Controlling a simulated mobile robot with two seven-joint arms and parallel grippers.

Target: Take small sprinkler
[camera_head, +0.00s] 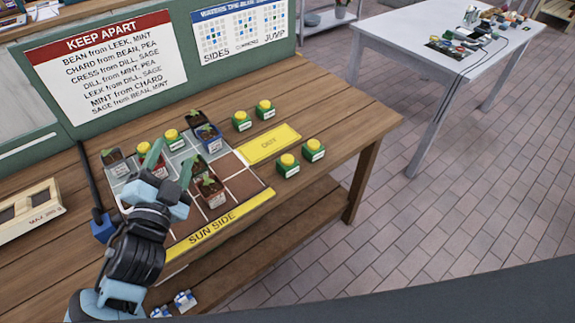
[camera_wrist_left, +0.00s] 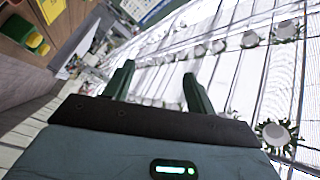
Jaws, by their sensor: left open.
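Several green blocks with yellow round tops and white labels, sprinkler-like, are on the wooden table. Two stand behind the yellow box area: one left (camera_head: 242,121), one right (camera_head: 265,109). Two more stand in front of it: one left (camera_head: 287,165), one right (camera_head: 313,150). Another (camera_head: 173,140) is on the grid board behind my gripper. I cannot tell which is the small one. My left gripper (camera_head: 168,163) is open and empty above the board's left part. In the left wrist view its fingers (camera_wrist_left: 158,75) are apart, with a yellow-topped green block (camera_wrist_left: 36,43) at upper left.
Potted seedlings stand on the board, one (camera_head: 211,190) close right of my gripper. A yellow box area (camera_head: 268,144) adjoins the board. A green sign panel (camera_head: 110,62) stands behind. A wooden tray (camera_head: 28,213) is at left. The table's right end is clear.

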